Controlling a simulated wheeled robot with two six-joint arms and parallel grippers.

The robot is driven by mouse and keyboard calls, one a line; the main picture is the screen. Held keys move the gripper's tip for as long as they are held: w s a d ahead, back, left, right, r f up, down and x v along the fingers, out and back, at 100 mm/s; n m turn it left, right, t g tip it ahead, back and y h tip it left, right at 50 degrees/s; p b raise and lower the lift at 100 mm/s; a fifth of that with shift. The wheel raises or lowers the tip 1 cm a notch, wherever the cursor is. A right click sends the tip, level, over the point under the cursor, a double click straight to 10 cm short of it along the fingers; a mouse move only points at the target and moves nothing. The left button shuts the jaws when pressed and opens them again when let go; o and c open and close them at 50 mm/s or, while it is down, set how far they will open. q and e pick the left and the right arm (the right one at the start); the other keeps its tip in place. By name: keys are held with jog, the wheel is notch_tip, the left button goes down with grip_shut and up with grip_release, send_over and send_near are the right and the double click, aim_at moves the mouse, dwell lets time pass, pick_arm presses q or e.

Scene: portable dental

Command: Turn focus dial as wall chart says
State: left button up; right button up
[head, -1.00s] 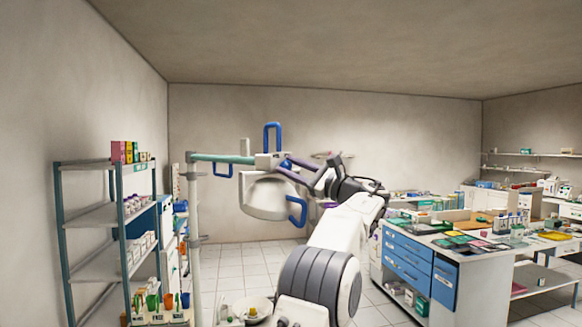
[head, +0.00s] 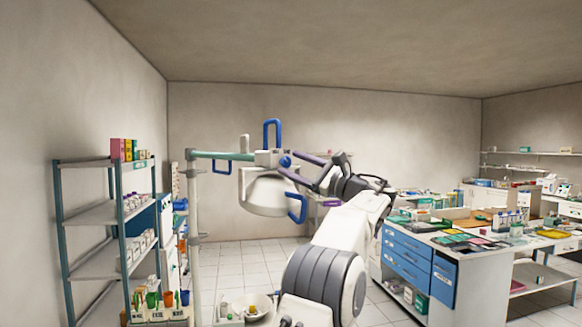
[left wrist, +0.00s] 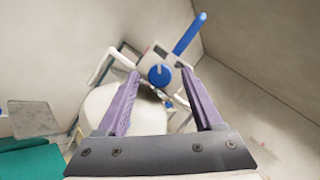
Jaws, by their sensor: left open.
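The focus dial (head: 285,161) is a round blue knob on the white head of a dental lamp (head: 268,192). In the left wrist view, the dial (left wrist: 159,76) carries a white pointer mark, which looks upright there. My left gripper (head: 290,167) is open, with its purple fingers pointing at the dial from the right. In the left wrist view the dial shows between the two fingertips, and the fingers look apart from it. No readable wall chart shows. My right gripper is out of view.
Blue handles (head: 272,134) stand above and below the lamp head, close to my fingers. A green arm (head: 222,156) joins the lamp to a white pole (head: 193,230). A shelf rack (head: 98,217) stands left, a cluttered blue-drawer counter (head: 407,262) right.

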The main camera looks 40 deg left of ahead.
pick_arm(q)
jog(key=b+v, duration=0.2)
jog(key=v, duration=0.7)
jog(key=shift+b, duration=0.35)
jog(key=s+d+f+m+t+h, duration=0.2)
jog(key=d+f+t+h, duration=0.3)
jog(key=d+f, duration=0.55)
jog(key=s+d+f+m+t+h, duration=0.2)
jog(key=d+f+h, duration=0.5)
jog(key=f, duration=0.6)
jog(key=s+d+f+n+g+h, duration=0.2)
jog(key=s+d+f, duration=0.3)
jog(key=s, duration=0.6)
jog(key=s+d+f+n+g+h+b, duration=0.1)
jog(key=s+d+f+g+h, duration=0.1)
jog(key=s+d+f+h, duration=0.3)
jog(key=s+d+f+n+g+h, duration=0.1)
jog(key=s+d+f, duration=0.4)
jog(key=s+f, duration=0.5)
jog(key=s+n+h, duration=0.1)
jog(key=s+h, duration=0.1)
jog(key=s, duration=0.5)
jog(key=shift+d+n+g, duration=0.15)
jog(key=shift+n+g, duration=0.15)
jog(key=shift+g, duration=0.1)
